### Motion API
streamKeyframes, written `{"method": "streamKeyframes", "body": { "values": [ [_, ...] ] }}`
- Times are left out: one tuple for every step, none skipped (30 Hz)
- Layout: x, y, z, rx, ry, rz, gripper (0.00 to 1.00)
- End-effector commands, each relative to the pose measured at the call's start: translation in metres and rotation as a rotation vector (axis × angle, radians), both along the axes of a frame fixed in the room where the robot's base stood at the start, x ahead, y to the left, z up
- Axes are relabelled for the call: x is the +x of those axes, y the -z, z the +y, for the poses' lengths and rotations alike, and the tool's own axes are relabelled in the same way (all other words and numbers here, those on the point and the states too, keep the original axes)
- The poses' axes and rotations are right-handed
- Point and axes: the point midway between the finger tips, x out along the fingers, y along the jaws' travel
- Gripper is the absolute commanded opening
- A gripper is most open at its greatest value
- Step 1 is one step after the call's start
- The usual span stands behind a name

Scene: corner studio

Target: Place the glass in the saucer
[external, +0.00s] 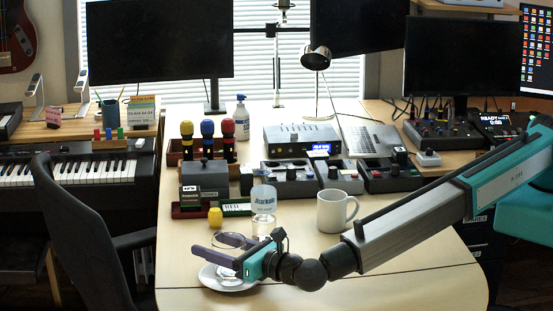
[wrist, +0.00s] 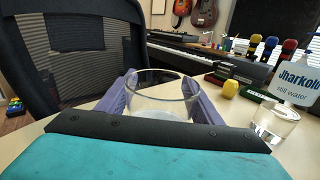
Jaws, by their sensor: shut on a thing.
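My gripper (external: 235,254) reaches in over the front left of the desk, its purple fingers on both sides of a clear glass (wrist: 163,96). It is shut on the glass. In the external view the glass (external: 233,241) is held upright over the white saucer (external: 208,277). The saucer lies on the desk near its front left edge, partly hidden by my gripper. I cannot tell whether the glass touches the saucer. The saucer is not clearly seen in the wrist view.
A water bottle (external: 263,200) stands close behind my gripper, and a white mug (external: 335,211) to its right. A yellow object (external: 215,217) and a green box (external: 237,209) lie behind. A black chair (external: 85,240) stands at the left. The desk's front right is clear.

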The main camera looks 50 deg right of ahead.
Motion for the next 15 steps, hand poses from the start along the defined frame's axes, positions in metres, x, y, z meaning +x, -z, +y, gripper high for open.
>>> {"method": "streamKeyframes", "body": {
  "values": [
    [0.0002, 0.004, 0.0005, -0.001, 0.0, -0.001, 0.3],
    [0.0003, 0.0065, 0.0004, 0.0, 0.0, 0.0, 0.3],
    [0.0002, 0.0088, 0.0003, 0.0, 0.0, -0.001, 0.3],
    [0.0001, 0.0099, 0.0002, 0.0, 0.0, -0.001, 0.3],
    [0.0001, 0.0106, 0.0001, 0.0, 0.0, -0.001, 0.3],
    [0.0, 0.0108, 0.0, 0.0, 0.0, -0.001, 0.3],
    [0.0, 0.0108, 0.0, 0.0, 0.0, -0.002, 0.3],
    [0.0, 0.0107, 0.0, 0.001, 0.0, -0.002, 0.3],
    [0.0, 0.0107, 0.0, 0.001, 0.0, -0.002, 0.3],
    [0.0, 0.0106, 0.0, 0.001, 0.0, -0.002, 0.3],
    [0.0, 0.0106, 0.0, 0.001, 0.0, -0.002, 0.3],
    [0.0, 0.0106, 0.0, 0.001, 0.0, -0.002, 0.3],
    [0.0, 0.0109, 0.0, 0.0, 0.0, -0.001, 0.3],
    [0.0, 0.0115, 0.0, 0.0, 0.0, -0.001, 0.3],
    [0.0, 0.0125, 0.0001, 0.0, 0.0, -0.001, 0.3]
  ]
}}
